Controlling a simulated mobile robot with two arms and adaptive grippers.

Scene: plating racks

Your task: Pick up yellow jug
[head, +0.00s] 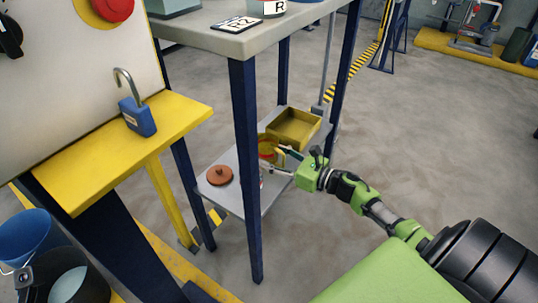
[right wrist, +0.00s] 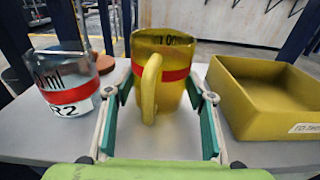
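The yellow jug (right wrist: 172,90), translucent with a red band and dark lettering, stands upright on the lower grey shelf (head: 240,196). Its handle points toward my right wrist camera. It also shows in the head view (head: 266,151), partly hidden by my gripper. My right gripper (head: 277,162) reaches in over the shelf from the right. In the right wrist view its open fingers (right wrist: 159,88) stand on either side of the jug, with the handle between them. Small gaps seem to show beside the jug; contact is unclear. My left gripper is not in view.
A clear jug (right wrist: 68,85) with a red band marked R2 stands left of the fingers. A yellow open box (right wrist: 270,98) stands close on the right. A brown lid (head: 220,175) lies on the shelf. A dark blue table leg (head: 246,170) rises in front.

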